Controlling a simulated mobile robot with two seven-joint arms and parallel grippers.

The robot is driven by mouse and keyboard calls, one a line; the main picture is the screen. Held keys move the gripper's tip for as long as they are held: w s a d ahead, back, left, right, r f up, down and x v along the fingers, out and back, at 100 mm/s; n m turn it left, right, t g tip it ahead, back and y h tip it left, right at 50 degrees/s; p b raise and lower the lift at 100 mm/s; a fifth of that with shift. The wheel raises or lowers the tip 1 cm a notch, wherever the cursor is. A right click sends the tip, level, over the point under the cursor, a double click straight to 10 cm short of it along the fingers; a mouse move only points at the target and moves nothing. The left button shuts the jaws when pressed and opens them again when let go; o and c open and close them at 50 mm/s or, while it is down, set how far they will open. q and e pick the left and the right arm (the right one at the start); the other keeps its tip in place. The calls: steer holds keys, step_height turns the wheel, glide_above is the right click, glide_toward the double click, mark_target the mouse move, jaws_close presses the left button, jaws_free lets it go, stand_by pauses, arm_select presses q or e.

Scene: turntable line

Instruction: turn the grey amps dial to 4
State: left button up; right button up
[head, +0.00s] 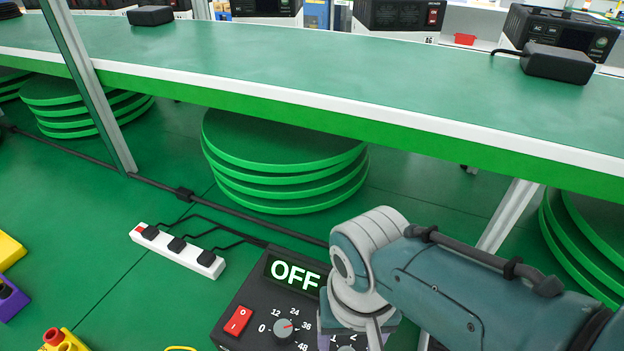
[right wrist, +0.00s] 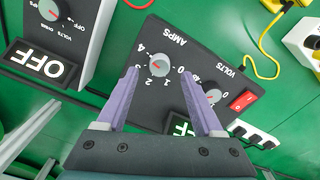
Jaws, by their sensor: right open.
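The grey amps dial (right wrist: 158,65) is on the dark face of a power supply (right wrist: 200,60), among printed numbers up to 4. A small reddish mark shows on it, but its exact setting is too small to read. My right gripper (right wrist: 158,70) is open, its two purple fingers apart on either side of the dial in the picture. I cannot tell whether they touch it. In the head view my right arm hides the amps dial, and the supply (head: 232,311) shows a lit OFF display (head: 294,274). My left gripper is not in view.
The same supply carries a grey volts dial (head: 284,330) and a red switch (head: 237,321). A white power strip (head: 178,252) lies on the green floor behind it. A green-topped bench (head: 300,70) spans the back, above stacked green discs (head: 285,165). Another OFF unit (right wrist: 85,45) stands close by.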

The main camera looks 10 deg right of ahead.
arm_select(q)
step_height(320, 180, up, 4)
steer(key=p, duration=0.3)
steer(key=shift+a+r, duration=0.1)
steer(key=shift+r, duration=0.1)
arm_select(e)
step_height(320, 180, up, 6)
steer(key=shift+r, duration=0.25)
